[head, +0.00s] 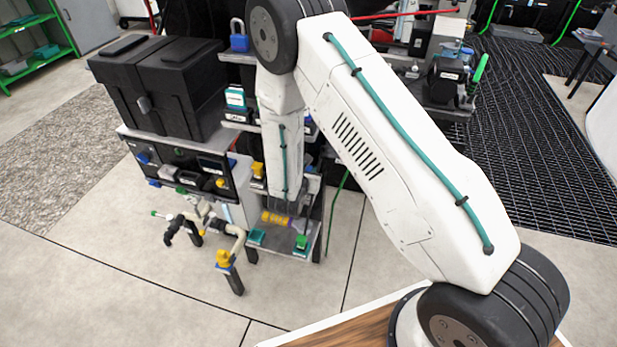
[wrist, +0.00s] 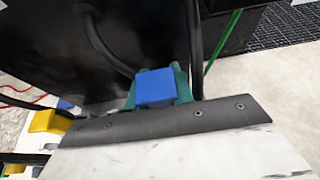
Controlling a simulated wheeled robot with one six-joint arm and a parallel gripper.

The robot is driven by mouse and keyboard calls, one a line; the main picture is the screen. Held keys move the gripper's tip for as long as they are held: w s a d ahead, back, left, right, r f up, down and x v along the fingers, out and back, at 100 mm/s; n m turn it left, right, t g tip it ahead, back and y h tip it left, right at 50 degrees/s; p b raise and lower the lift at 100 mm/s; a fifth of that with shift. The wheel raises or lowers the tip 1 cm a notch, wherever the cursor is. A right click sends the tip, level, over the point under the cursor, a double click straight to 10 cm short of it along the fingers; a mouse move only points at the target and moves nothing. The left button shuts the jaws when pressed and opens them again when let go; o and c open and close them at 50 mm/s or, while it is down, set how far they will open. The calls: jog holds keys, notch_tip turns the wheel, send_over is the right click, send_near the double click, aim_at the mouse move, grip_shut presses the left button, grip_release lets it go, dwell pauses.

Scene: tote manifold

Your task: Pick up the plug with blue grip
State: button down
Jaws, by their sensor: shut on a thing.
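The plug with blue grip (wrist: 155,87) shows in the middle of the wrist view as a blue block with green parts behind and beside it. My gripper (wrist: 158,98) is shut on it, and the block sits close above the dark edge of my wrist. The plug's far end is hidden. In the head view my gripper (head: 288,208) points down at the front of the equipment stand, over its low shelf. The plug cannot be made out there, and I cannot tell whether it is clear of its seat.
The low shelf (head: 290,247) holds a yellow cylinder (head: 273,218) and a green block (head: 302,242). Pale pipes with a yellow fitting (head: 223,257) stick out at left. A black case (head: 160,85) stands on the stand. The floor in front is clear.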

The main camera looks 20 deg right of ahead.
jog(key=s+a+r, duration=0.1)
jog(key=s+a, duration=0.7)
jog(key=s, duration=0.5)
jog(key=shift+s+a+r, duration=0.2)
jog(key=shift+s+r, duration=0.15)
notch_tip(320, 180, up, 2)
jog(key=shift+d, duration=0.1)
